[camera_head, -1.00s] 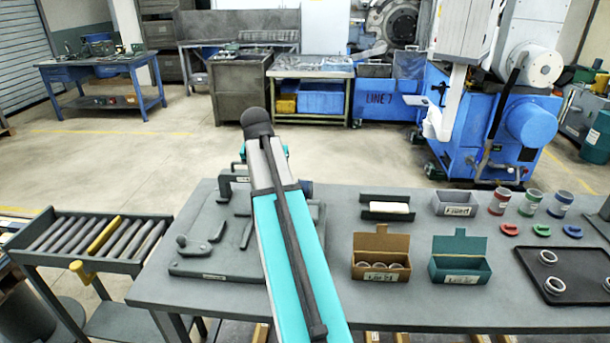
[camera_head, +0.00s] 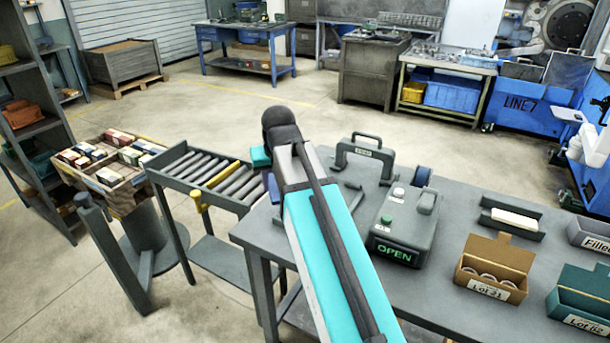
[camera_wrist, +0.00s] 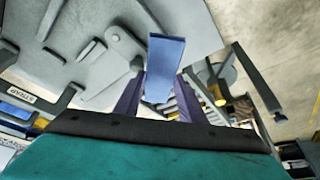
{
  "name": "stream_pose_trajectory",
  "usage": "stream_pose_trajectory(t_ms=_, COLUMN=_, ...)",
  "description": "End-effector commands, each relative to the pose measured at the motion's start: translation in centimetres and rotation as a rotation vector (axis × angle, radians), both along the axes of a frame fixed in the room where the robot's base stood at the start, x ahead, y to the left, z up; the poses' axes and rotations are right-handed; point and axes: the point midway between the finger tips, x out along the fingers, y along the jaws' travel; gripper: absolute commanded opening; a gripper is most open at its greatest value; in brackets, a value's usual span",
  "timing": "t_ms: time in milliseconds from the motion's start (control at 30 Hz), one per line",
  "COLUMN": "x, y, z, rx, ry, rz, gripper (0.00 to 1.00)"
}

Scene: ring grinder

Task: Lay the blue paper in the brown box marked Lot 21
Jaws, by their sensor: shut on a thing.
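My gripper (camera_wrist: 158,92) shows in the wrist view, its two dark purple fingers shut on a flat blue piece, the blue paper (camera_wrist: 165,62). It is held up above the grey table. The brown box marked Lot 21 (camera_head: 463,275) stands on the table at the right of the head view. Its lid is open at the back, and several pale rings (camera_head: 487,277) lie inside. My gripper is well to the left of this box.
A teal box marked Lot 82 (camera_head: 578,318) stands right of the brown box. A dark holder with a white block (camera_head: 513,218) is behind it. A grey device reading OPEN (camera_head: 400,235) stands between my arm and the brown box. A roller stand (camera_head: 212,172) is at left.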

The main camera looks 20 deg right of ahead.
Motion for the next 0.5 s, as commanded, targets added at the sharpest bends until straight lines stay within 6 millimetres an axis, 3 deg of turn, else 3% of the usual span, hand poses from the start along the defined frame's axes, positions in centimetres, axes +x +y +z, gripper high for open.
stream_pose_trajectory(t_ms=33, x=-0.1, y=1.0, z=-1.6, rx=0.001, ry=0.0, rz=0.024, gripper=0.16)
stream_pose_trajectory(t_ms=200, x=-0.2, y=3.2, z=-3.6, rx=0.0, ry=-0.001, rz=0.081, gripper=0.16)
stream_pose_trajectory(t_ms=500, x=-0.4, y=4.8, z=-4.9, rx=0.0, ry=-0.002, rz=0.121, gripper=0.16)
